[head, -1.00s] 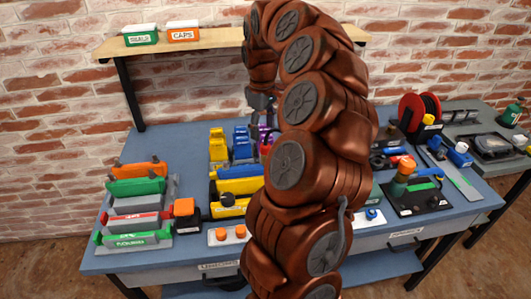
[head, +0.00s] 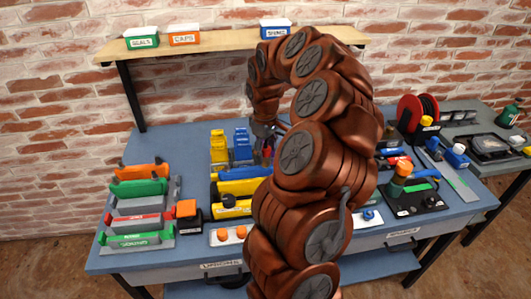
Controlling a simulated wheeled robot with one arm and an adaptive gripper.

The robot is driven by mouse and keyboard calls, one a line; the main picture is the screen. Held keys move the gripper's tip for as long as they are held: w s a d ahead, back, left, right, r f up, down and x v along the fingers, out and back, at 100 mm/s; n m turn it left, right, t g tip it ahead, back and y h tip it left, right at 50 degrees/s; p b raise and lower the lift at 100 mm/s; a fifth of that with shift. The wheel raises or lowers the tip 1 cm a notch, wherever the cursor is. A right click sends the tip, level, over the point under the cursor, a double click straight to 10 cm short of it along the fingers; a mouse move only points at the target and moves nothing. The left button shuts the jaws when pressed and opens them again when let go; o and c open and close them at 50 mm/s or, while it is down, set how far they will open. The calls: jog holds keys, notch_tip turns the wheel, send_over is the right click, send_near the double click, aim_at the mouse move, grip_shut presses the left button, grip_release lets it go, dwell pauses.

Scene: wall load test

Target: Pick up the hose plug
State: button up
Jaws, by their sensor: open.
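My gripper (head: 266,136) points down over the back middle of the blue-grey bench, just right of the blue upright pieces. It is open. Small purple and red parts (head: 267,153) show right below its fingers, partly hidden by the gripper and my arm. I cannot tell whether one of these is the hose plug, or whether the fingers touch them. No other thing can be made out surely as the hose plug.
Yellow (head: 218,146) and blue (head: 242,143) upright pieces stand close left of my gripper. A rack of coloured bars (head: 140,214) is at left. A red reel (head: 411,113) and a black-based fitting (head: 414,199) are at right. A shelf (head: 222,43) with labelled bins runs above.

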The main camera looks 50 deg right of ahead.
jog(key=shift+f, duration=0.1)
grip_shut()
dwell(0.5)
